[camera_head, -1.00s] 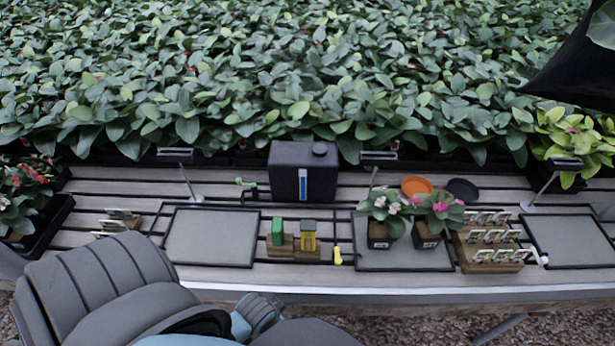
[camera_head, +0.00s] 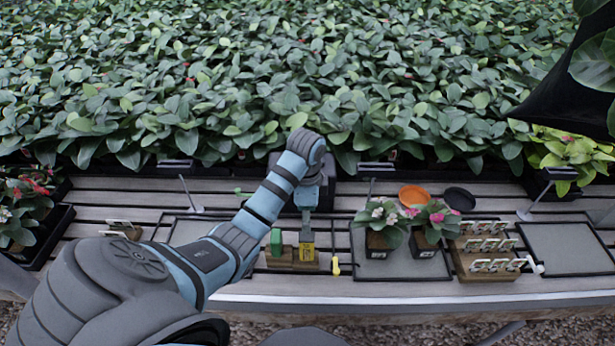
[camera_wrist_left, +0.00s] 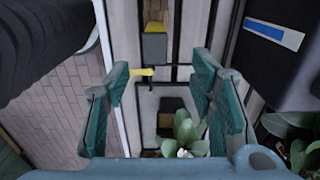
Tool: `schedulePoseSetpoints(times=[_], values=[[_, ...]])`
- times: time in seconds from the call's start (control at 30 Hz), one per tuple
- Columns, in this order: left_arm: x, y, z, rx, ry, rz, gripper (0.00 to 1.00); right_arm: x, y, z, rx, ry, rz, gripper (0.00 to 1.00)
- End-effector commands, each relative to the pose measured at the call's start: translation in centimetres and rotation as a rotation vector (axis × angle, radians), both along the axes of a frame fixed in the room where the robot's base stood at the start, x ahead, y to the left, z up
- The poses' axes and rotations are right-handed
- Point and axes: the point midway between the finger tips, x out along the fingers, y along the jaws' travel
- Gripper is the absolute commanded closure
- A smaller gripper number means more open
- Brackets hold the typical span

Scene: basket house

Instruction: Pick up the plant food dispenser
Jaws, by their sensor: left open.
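A small box-like dispenser with a yellow front (camera_head: 307,252) stands on a wooden block on the bench, beside a similar green one (camera_head: 277,242). I cannot tell which is the plant food dispenser. My left gripper (camera_head: 307,222) hangs just above the yellow one in the head view and partly hides it. In the left wrist view its two teal fingers (camera_wrist_left: 162,80) are apart with nothing held between them. The dark-topped yellow box (camera_wrist_left: 155,44) lies beyond the fingertips there, and a small yellow tool (camera_wrist_left: 142,72) shows near the left fingertip. My right gripper is out of view.
A black tank (camera_head: 330,172) stands behind my left arm. Two potted flowers (camera_head: 425,243) are to the right, with a wooden rack of labels (camera_head: 488,248) beyond. Orange (camera_head: 414,195) and black saucers (camera_head: 459,198) lie behind. A grey tray (camera_head: 566,248) at right is bare.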

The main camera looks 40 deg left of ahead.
Motion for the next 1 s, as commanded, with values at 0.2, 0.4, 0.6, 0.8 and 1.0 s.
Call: schedulePoseSetpoints(times=[0.2, 0.4, 0.6, 0.8, 1.0], values=[[0.1, 0.1, -5.0, -0.007, 0.012, -0.013, 0.5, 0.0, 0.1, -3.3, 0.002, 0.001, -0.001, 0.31], [0.1, 0.0, -8.7, -0.005, 0.007, -0.013, 0.5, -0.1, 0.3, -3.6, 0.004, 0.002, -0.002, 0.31], [-0.4, -0.5, -11.8, -0.007, 0.009, -0.013, 0.5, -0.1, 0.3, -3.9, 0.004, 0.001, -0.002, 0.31], [-0.4, -0.5, -14.2, -0.004, 0.006, -0.014, 0.5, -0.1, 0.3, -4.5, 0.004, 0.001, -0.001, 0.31], [-0.4, -0.5, -14.1, -0.004, 0.005, -0.013, 0.56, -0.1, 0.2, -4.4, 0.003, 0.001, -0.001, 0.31]])
